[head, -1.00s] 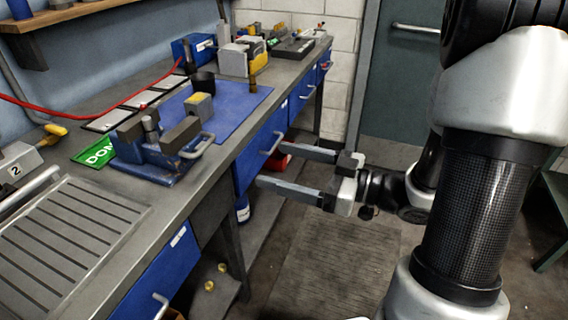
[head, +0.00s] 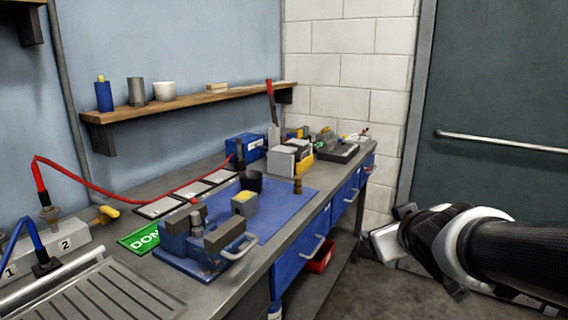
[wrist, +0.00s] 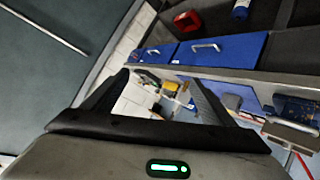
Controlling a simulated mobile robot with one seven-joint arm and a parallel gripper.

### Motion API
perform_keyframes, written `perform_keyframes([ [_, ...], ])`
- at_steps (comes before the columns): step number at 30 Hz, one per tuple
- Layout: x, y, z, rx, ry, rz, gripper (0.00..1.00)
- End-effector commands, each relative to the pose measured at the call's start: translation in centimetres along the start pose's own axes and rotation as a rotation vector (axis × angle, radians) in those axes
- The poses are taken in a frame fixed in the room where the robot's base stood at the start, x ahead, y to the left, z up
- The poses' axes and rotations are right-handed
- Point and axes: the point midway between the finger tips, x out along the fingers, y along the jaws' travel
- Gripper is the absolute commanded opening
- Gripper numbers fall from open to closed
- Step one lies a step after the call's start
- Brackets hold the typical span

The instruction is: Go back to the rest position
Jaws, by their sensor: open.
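My gripper (head: 384,242) is at the right of the head view, in the air in front of the grey-green door and to the right of the workbench (head: 262,252). Its jaws are foreshortened there. In the wrist view my gripper (wrist: 158,78) shows two dark fingers spread apart, with nothing between them. Beyond them the blue drawers (wrist: 222,50) and the bench top appear, seen tilted. My arm reaches in from the right edge of the head view.
On the bench are a blue vise-like fixture (head: 200,250), a blue mat (head: 292,192), a blue box (head: 244,148) and a red hose (head: 100,190). A wooden shelf (head: 190,103) hangs above. A red bin (head: 320,258) is under the drawers. The door (head: 500,90) is behind my arm.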

Motion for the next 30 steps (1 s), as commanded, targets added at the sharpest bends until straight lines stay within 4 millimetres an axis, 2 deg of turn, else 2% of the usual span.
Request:
perform_keyframes([
  [1, -2.0, -0.1, 0.8, 0.047, -0.061, 0.013, 0.78],
  [5, -6.2, -2.0, 4.1, 0.16, -0.232, -0.011, 0.78],
  [9, -10.5, -5.2, 7.0, 0.242, -0.378, -0.09, 0.78],
  [14, -15.4, -9.3, 9.4, 0.297, -0.513, -0.211, 0.78],
  [15, -16.6, -9.2, 8.5, 0.302, -0.53, -0.227, 0.78],
  [23, -19.9, -6.4, 2.6, 0.3, -0.529, -0.219, 0.78],
  [30, -24.3, -3.2, -4.5, 0.3, -0.529, -0.218, 0.78],
])
